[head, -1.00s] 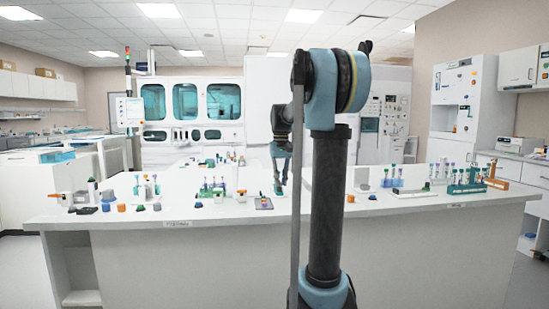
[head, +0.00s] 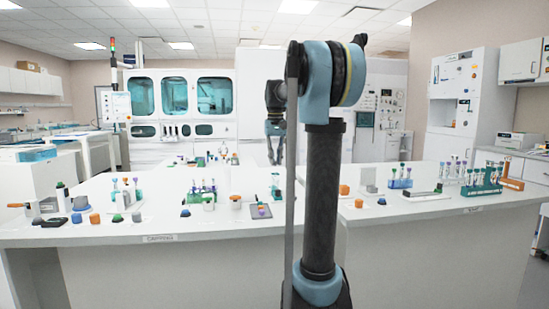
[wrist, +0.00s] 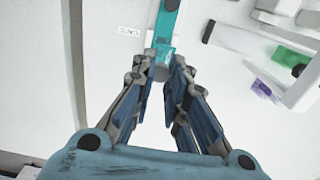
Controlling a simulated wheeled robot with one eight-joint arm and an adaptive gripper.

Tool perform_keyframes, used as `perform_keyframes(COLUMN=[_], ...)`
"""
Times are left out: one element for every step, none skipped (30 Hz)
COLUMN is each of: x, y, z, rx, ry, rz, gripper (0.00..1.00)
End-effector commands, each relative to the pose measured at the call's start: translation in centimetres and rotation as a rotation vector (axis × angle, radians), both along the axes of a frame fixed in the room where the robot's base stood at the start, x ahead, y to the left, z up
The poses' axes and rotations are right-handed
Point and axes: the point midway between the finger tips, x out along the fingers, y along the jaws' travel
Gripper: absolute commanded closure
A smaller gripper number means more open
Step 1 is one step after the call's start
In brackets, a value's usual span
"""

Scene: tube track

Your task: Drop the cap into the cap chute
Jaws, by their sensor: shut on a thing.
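My gripper (wrist: 161,70) is shut on a small grey piece, which looks like the cap (wrist: 160,73), between its fingertips in the wrist view. In the head view my gripper (head: 275,130) hangs pointing down, above the far part of the bench, and the cap is too small to make out there. Ahead of the fingertips in the wrist view lies a teal strip (wrist: 164,32) with a dark round spot at its far end. I cannot tell whether this is the cap chute.
The white bench (head: 120,210) carries a tube rack (head: 203,192), a dark tray (head: 261,211) and several loose caps at the left. A green rack (head: 482,186) stands at the right. In the wrist view, a white fixture (wrist: 240,40) lies right of the fingers.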

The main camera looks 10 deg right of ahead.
Motion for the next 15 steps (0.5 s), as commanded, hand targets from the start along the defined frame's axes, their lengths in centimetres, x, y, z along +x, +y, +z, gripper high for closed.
perform_keyframes(x=[0.0, 0.0, 0.0, 0.0, 0.0, 0.0, 0.0, 0.0, 0.0, 0.0, 0.0, 0.0, 0.0, 0.0, 0.0], y=[0.1, 0.1, 0.2, 0.2, 0.2, 0.2, 0.2, 0.2, 0.2, 0.2, 0.2, 0.2, 0.2, 0.2, 0.2], z=[-0.5, -0.8, -1.1, -1.4, -1.6, -1.9, -2.2, -2.4, -2.7, -2.9, -3.0, -3.2, -3.4, -3.5, -3.7], rx=[0.000, 0.000, 0.000, 0.000, 0.000, 0.000, 0.000, 0.000, 0.000, 0.000, 0.000, 0.000, 0.000, 0.000, 0.000], ry=[0.000, 0.000, 0.000, 0.000, 0.000, 0.000, 0.000, 0.000, 0.000, 0.000, 0.000, 0.000, 0.000, 0.000, 0.000], rz=[0.001, 0.002, 0.002, 0.002, 0.003, 0.003, 0.003, 0.003, 0.003, 0.003, 0.003, 0.003, 0.003, 0.003, 0.003], gripper=[1.00, 1.00, 1.00, 1.00, 1.00, 1.00, 1.00, 1.00, 1.00, 1.00, 1.00, 1.00, 1.00, 1.00, 1.00])
